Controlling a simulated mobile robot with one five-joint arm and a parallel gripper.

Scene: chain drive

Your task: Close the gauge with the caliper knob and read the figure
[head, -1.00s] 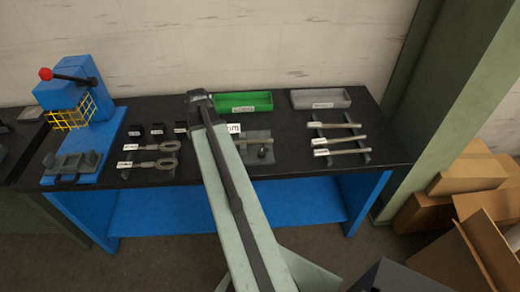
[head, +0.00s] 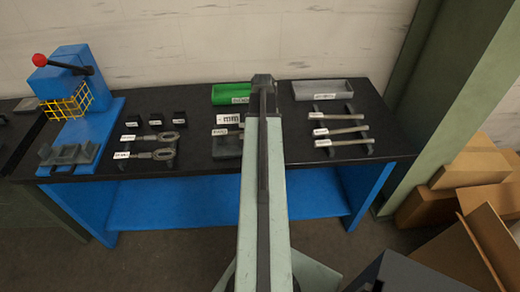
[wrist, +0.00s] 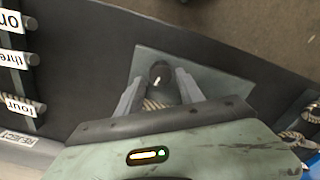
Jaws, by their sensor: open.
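In the wrist view the dark round caliper knob (wrist: 160,72) stands on a grey plate (wrist: 205,72). My gripper (wrist: 158,80) is open, with one finger on each side of the knob. Whether either finger touches the knob, I cannot tell. In the head view my arm covers the knob, my gripper and the right part of the gauge plate (head: 226,150). A white "mm" sign (head: 230,119) stands behind the plate, partly cut off by the arm. No figure is legible on it.
Three labelled rods (head: 345,130) lie on a rack to the right. A green tray (head: 231,93) and a grey tray (head: 322,90) stand at the back. Labelled links (head: 160,154), several small black blocks (head: 156,121) and a blue press (head: 65,75) are to the left.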

